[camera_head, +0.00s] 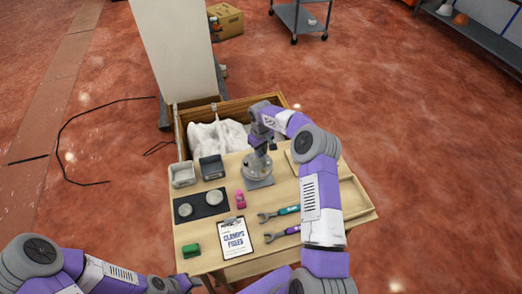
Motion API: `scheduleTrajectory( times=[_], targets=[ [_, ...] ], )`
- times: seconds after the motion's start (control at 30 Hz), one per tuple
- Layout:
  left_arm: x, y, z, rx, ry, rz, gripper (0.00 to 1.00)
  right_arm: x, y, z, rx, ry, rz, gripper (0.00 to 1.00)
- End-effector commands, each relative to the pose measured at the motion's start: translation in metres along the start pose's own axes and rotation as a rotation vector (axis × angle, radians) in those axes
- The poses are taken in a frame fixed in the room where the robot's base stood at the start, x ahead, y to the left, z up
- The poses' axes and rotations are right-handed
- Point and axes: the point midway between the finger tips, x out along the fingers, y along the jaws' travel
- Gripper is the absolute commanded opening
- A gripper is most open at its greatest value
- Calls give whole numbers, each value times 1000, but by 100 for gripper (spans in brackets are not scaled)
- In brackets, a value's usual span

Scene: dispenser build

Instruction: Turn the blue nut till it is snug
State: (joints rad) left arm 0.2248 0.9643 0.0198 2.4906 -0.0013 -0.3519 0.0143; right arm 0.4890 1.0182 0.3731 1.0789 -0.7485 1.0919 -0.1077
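My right gripper (262,148) points down over the top of a round grey metal dispenser part (257,170) that stands on a square grey plate (259,184) on the table. Its fingers are dark and small here, and I cannot tell whether they are open or shut, or touching the part. I cannot make out the blue nut; the gripper covers the top of the part. My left arm comes in at the lower left, and its dark end (184,284) is low at the table's front edge; its fingers cannot be made out.
A wooden crate (178,133) stands behind.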

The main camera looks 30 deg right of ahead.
Motion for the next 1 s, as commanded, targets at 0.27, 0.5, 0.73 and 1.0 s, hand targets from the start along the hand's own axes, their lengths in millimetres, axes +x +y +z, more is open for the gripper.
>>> scheduleTrajectory(
  times=[0.27, 0.5, 0.73, 1.0],
  targets=[
    [0, 0, 0, 0, 0, 0, 44, 0, 0, 0, 3, 0, 0, 0],
    [3, -1, 0, 0, 0, 0, 44, 0, 0, 0, 58, -1, 1, 0],
    [9, -4, 0, 0, 0, 0, 44, 0, 1, 0, 209, -1, 3, 0],
    [16, -6, -1, 0, 0, 0, 44, 0, 2, 0, 461, 0, 2, 0]
  ],
)
